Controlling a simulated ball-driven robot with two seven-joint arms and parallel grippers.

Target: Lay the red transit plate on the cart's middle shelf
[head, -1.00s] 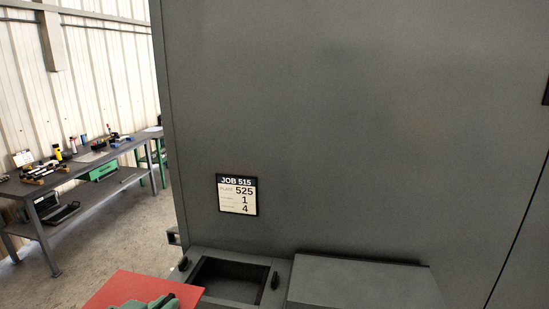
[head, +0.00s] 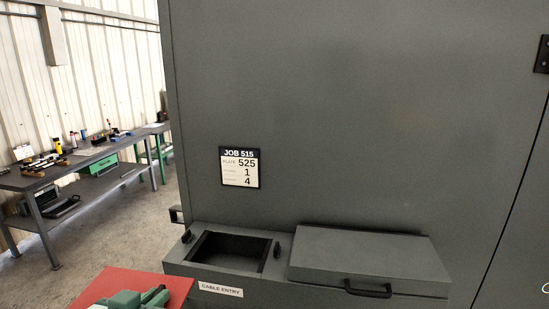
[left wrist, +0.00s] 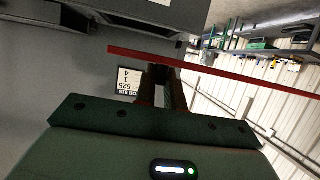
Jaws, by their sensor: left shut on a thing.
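The red transit plate (head: 120,280) is at the bottom left of the head view, in front of the enclosure's cable-entry ledge and cut off by the lower edge. My left gripper (head: 150,294) is shut on it, and its green body shows over the plate. In the left wrist view the plate (left wrist: 225,72) shows nearly edge-on as a red bar across the fingers of my left gripper (left wrist: 162,78). My right gripper is in neither view. I see no cart or middle shelf.
A tall grey enclosure (head: 350,120) with a job label (head: 240,167) fills the middle and right. Its ledge has an open cable entry (head: 230,250) and a closed, handled lid (head: 365,255). A workbench (head: 85,165) with tools stands at the left wall, with open floor before it.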

